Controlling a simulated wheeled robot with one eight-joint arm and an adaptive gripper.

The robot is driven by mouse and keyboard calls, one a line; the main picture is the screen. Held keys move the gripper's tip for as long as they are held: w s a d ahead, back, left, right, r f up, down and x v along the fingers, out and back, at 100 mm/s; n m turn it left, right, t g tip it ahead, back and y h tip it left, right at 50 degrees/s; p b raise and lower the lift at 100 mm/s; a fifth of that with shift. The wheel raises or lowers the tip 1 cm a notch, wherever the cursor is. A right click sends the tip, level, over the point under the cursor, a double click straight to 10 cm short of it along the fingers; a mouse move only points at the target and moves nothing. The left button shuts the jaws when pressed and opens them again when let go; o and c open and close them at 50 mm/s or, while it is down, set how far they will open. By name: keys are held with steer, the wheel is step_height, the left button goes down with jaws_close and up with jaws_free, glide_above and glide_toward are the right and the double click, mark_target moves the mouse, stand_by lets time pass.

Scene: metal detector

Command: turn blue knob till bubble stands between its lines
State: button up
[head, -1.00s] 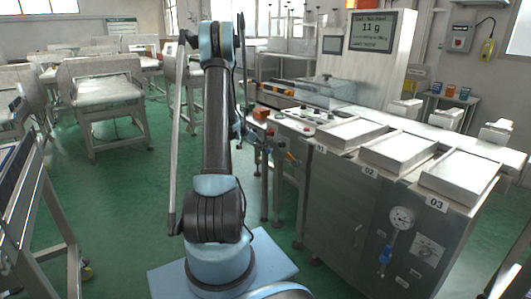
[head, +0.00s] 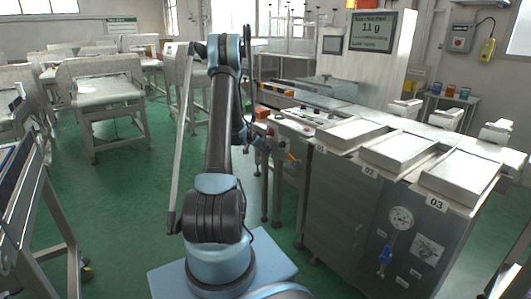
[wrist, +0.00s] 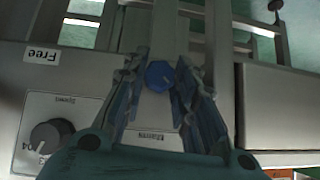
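A blue knob (wrist: 159,75) with a pale pointer line shows in the wrist view, between the tips of my gripper (wrist: 160,78). The two dark, jointed fingers stand apart on either side of the knob, with narrow gaps visible; I see no firm grip on it. A label with upside-down text is just below the knob. No bubble or its lines can be made out in either view. In the head view my gripper is not clearly visible behind my arm.
A grey Speed dial (wrist: 45,137) and a Free label (wrist: 41,54) are left of my gripper. In the head view, a steel cabinet (head: 337,205) carries numbered trays, a pressure gauge (head: 401,218) and a blue valve (head: 385,258).

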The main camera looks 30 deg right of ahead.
steer(key=shift+c, duration=0.8)
steer(key=shift+w, duration=0.1)
steer(key=n+g, duration=0.2)
steer(key=g, duration=0.1)
steer(key=w+n+g+h, duration=0.1)
steer(key=n+g, duration=0.1)
steer(key=g, duration=0.2)
steer(key=shift+w+f, duration=0.1)
steer(key=shift+f, duration=0.05)
steer(key=shift+o, duration=0.2)
